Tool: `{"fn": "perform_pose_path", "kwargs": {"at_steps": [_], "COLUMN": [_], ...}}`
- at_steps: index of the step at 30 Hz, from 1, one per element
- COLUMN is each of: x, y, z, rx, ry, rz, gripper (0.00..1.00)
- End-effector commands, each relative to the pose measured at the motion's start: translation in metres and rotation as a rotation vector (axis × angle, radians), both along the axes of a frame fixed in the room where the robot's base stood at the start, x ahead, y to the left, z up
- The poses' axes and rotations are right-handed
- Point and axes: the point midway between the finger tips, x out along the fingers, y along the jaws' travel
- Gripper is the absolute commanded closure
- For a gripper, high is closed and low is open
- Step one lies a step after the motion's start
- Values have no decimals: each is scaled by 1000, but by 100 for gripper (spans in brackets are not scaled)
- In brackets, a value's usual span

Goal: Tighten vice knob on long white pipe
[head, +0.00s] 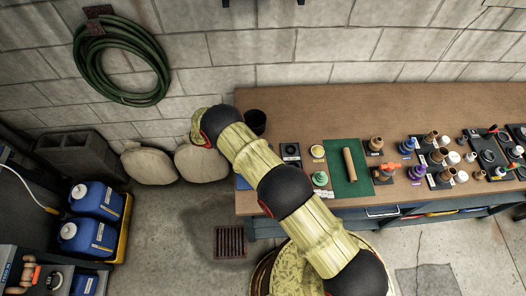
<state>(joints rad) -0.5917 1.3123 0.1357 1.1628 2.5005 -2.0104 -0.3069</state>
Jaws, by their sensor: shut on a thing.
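My arm reaches from the bottom right up to the left end of the workbench. Its last visible link is beside a dark cup. My gripper is hidden past that link, so its fingers and anything in them do not show. I cannot pick out a long white pipe or its vice knob for certain. A tan tube (349,165) lies on a green mat (340,183) on the bench. A small fitting with orange-red parts (385,172) stands right of the mat.
The wooden workbench (290,100) runs along the block wall, with several small fittings on its right half. Cloth sacks (150,166), blue jugs (95,198) and a coiled green hose (120,62) are at left. A floor drain (230,242) lies in clear floor.

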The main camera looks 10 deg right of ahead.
Motion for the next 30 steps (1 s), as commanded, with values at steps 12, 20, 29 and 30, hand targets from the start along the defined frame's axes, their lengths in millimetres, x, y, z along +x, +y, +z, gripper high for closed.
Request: {"fn": "perform_pose_path", "kwargs": {"at_steps": [12, 20, 29, 30], "x": [0, 0, 0, 0], "y": [0, 0, 0, 0], "z": [1, 0, 0, 0], "rx": [-1, 0, 0, 0], "ry": [0, 1, 1, 1], "rz": [-1, -1, 0, 0], "gripper": [67, 52, 51, 51]}}
